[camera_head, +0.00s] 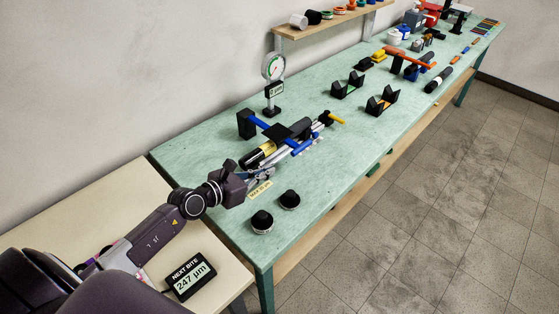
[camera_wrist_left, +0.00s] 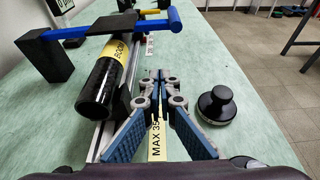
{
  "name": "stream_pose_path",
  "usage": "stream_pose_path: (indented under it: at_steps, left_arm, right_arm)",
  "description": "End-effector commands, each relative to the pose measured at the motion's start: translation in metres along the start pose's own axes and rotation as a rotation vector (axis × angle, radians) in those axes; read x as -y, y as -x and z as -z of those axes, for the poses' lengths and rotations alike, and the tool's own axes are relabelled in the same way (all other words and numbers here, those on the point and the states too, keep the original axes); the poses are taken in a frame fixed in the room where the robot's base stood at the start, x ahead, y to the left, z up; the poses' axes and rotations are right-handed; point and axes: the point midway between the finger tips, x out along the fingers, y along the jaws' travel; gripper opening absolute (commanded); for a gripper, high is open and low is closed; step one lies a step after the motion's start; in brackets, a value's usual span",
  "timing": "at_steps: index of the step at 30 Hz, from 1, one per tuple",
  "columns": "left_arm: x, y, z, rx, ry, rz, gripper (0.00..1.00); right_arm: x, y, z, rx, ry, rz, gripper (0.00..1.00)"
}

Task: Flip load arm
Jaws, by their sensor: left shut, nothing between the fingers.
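The load arm appears to be the blue bar (camera_head: 260,122) with a black block at its far-left end, lying across a black tube (camera_head: 259,155) with a yellow label. In the left wrist view the blue bar (camera_wrist_left: 148,22) crosses above the tube (camera_wrist_left: 99,88), its black block (camera_wrist_left: 44,58) at the left. My left gripper (camera_head: 270,174) is beside the near end of the tube, apart from the bar. In the left wrist view its blue-padded fingertips (camera_wrist_left: 160,80) meet with nothing between them, above a yellow "MAX" label (camera_wrist_left: 156,143). My right gripper is not in view.
Two black knobs (camera_head: 262,221) (camera_head: 289,199) stand near the table's front edge; one shows right of my fingers (camera_wrist_left: 217,104). A dial gauge (camera_head: 273,68) stands behind. Black V-shaped stands (camera_head: 381,101) are farther right. A display (camera_head: 190,275) reads 247 µm.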

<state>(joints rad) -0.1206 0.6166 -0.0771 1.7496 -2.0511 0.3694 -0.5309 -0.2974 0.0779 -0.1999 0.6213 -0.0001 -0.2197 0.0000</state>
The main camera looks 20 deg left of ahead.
Motion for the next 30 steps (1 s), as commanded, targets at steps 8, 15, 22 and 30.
stream_pose_path:
  at_steps: [8, 15, 22, 30]
  left_arm:
    - [0.000, -0.040, -0.003, 0.005, 0.005, 0.000, 0.00]
    - [0.001, -0.082, -0.002, 0.006, 0.005, 0.000, 0.00]
    - [0.001, -0.086, -0.026, 0.005, 0.003, 0.000, 0.00]
    - [0.001, -0.081, -0.039, 0.004, 0.004, 0.001, 0.00]
  right_arm:
    - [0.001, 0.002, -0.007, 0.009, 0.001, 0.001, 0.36]
    - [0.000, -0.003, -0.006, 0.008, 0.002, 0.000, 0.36]
    - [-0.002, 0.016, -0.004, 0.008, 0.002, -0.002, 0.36]
    - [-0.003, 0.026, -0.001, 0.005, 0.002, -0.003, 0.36]
